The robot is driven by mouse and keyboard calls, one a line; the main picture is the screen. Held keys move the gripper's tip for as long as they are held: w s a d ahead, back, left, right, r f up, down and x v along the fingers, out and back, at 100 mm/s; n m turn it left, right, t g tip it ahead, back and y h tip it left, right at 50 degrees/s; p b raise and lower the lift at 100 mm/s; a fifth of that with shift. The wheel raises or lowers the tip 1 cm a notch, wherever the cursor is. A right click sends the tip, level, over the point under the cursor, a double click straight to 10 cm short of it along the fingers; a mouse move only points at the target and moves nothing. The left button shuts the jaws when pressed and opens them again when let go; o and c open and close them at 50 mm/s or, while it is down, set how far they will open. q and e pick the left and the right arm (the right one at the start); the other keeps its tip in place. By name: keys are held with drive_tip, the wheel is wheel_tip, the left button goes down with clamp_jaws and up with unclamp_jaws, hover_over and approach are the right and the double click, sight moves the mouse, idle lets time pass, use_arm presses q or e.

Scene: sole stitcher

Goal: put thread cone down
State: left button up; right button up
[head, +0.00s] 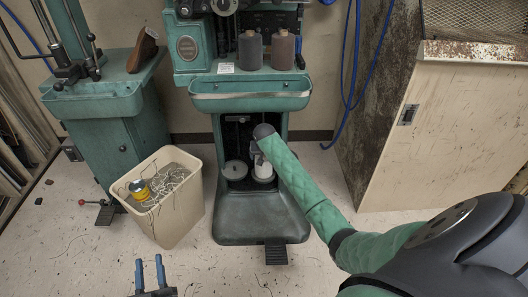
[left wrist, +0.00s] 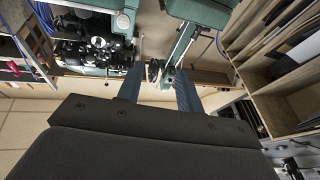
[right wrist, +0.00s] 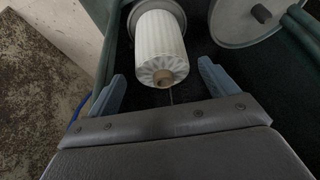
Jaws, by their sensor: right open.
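The white thread cone (head: 263,170) stands in the lower bay of the green stitcher (head: 262,215), partly hidden by my right arm in the head view. In the right wrist view the thread cone (right wrist: 158,40) sits on a round grey plate (right wrist: 181,14), its tan core end facing the camera. My right gripper (right wrist: 163,85) is open. Its fingers lie on either side of the cone's near end, with gaps visible between fingers and cone. My left gripper (head: 150,272) is open and empty at the bottom of the head view; its spread fingers (left wrist: 158,88) show in the left wrist view.
A second grey plate (right wrist: 245,22) with a dark peg is beside the cone, empty. Two dark cones (head: 250,50) (head: 284,50) stand on the machine above. A cream bin (head: 180,215) of scraps is left of the stitcher, and a cream cabinet (head: 430,140) is right.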

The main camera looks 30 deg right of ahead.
use_arm(q)
wheel_tip(320, 180, down, 8)
drive_tip(key=g+y, duration=0.1)
drive_tip(key=g, duration=0.2)
drive_tip(key=shift+s+d+p, duration=0.2)
drive_tip(key=shift+p, duration=0.1)
use_arm(e)
drive_tip(key=v, duration=0.3)
drive_tip(key=shift+s+r, duration=0.1)
drive_tip(key=shift+r, duration=0.2)
use_arm(q)
drive_tip(key=shift+r, duration=0.1)
use_arm(e)
drive_tip(key=shift+a, duration=0.15)
